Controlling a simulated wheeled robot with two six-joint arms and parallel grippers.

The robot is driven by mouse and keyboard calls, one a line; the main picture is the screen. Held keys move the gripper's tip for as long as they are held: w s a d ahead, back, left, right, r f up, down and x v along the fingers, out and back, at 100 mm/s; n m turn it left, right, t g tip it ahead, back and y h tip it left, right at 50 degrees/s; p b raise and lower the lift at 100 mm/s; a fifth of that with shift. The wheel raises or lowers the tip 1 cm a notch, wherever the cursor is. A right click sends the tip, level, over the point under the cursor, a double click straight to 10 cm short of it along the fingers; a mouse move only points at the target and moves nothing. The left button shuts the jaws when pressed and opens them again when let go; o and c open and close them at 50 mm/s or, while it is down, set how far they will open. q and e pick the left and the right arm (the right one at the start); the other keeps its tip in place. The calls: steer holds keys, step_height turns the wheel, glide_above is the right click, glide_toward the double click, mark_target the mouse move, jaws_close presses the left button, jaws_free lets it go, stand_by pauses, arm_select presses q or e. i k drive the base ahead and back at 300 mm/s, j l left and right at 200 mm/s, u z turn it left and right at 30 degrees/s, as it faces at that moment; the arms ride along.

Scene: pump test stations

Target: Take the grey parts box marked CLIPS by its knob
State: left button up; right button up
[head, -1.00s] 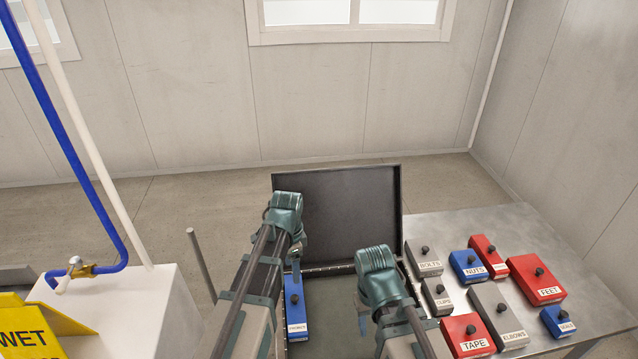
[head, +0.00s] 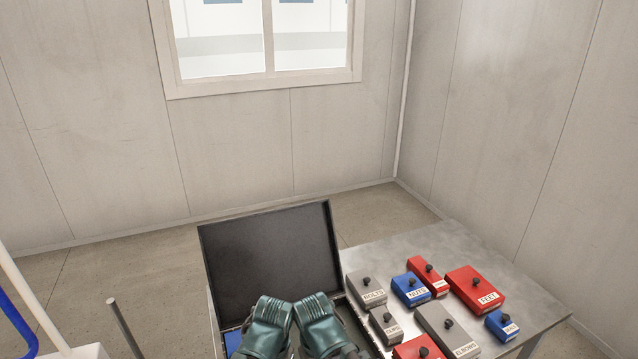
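The grey parts box marked CLIPS (head: 385,326) sits on the metal table with its black knob on top. It is the small grey box just in front of the grey BOLTS box (head: 366,289). Both of my arms come up from the bottom edge, side by side over the open dark case, left of the CLIPS box. Their teal wrist parts show, but the fingers of both grippers are hidden or out of the picture. Neither arm visibly touches the CLIPS box.
The case's black lid (head: 270,252) stands open behind my arms. Around CLIPS are the blue NUTS box (head: 411,290), red FEET box (head: 475,289), grey ELBOWS box (head: 447,330), and other red and blue boxes. The metal table (head: 530,268) is bare at its back right.

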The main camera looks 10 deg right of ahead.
mark_target(387, 326)
steer(key=l+z, duration=0.25)
steer(key=l, duration=0.35)
steer(key=i+l+z, duration=0.35)
steer(key=l, duration=0.25)
steer(key=i, duration=0.05)
